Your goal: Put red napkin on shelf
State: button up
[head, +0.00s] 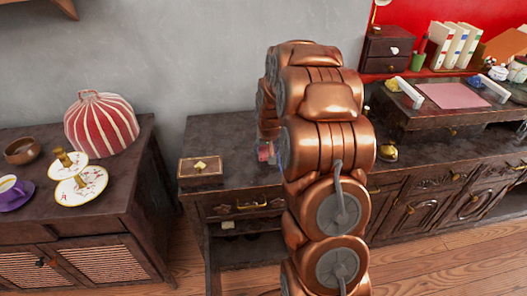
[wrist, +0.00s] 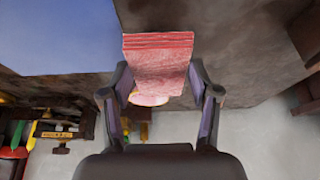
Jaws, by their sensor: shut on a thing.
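The red napkin (wrist: 158,50), folded with layered edges at its far end, is between the two fingers of my gripper (wrist: 160,78) in the wrist view. My gripper is shut on it. A pale, round thing with a yellow edge shows partly behind the napkin. In the head view my copper arm hides most of the gripper. A small reddish patch (head: 264,151) shows at the arm's left edge, maybe the napkin. A wooden shelf (head: 38,8) is on the wall at the top left. I cannot tell which shelf is meant.
A small wooden box (head: 201,171) sits on the dark cabinet left of my arm. Books (head: 454,46) and a drawer box (head: 387,50) are at the right.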

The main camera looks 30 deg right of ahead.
aim_at(264, 150)
jog(key=shift+w+d, duration=0.15)
jog(key=shift+w, duration=0.8)
jog(key=shift+w+f, duration=0.15)
jog(key=shift+f, duration=0.1)
jog(key=shift+f+p, duration=0.55)
jog(key=shift+f, duration=1.05)
jog(key=shift+f, duration=0.2)
jog(key=o, duration=1.2)
jog(key=shift+c, duration=0.2)
jog(key=shift+r, duration=0.1)
jog(key=shift+b+v, duration=0.85)
jog(key=shift+v, duration=5.3)
